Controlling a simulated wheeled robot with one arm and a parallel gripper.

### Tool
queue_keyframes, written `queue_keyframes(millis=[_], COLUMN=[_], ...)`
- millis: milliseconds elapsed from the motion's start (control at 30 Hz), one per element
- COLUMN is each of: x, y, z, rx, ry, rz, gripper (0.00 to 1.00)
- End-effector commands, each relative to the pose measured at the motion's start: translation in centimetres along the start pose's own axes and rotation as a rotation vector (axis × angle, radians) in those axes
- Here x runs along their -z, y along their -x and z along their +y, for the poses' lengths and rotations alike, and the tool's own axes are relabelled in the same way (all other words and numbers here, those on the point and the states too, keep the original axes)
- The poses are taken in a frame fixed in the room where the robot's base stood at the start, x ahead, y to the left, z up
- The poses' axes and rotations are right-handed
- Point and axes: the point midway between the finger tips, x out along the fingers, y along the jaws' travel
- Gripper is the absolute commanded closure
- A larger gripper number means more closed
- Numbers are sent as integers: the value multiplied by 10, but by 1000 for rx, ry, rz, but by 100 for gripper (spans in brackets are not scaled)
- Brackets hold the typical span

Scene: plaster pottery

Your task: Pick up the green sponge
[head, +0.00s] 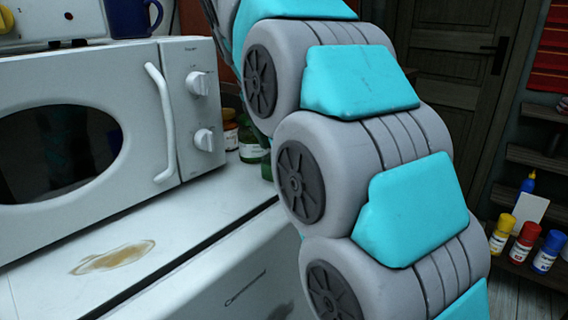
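No green sponge shows in the head view. My gripper is out of view. Only my grey and cyan arm links show, crossing the middle of the picture from top to bottom right and hiding what is behind them.
A white microwave (90,190) with a shut door stands on a white counter (190,225) with a brown stain (112,257). A blue mug (130,18) sits on top. Small jars (250,142) stand behind, partly hidden by my arm. Paint bottles (524,240) stand on a right shelf.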

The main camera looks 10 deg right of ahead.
Motion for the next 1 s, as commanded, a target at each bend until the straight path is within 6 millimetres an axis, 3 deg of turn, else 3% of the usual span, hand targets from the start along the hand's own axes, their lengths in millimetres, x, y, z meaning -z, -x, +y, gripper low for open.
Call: queue_keyframes(millis=[500,733,1000], x=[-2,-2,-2], y=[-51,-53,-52], z=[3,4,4], rx=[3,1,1], ry=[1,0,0], rz=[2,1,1], gripper=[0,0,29])
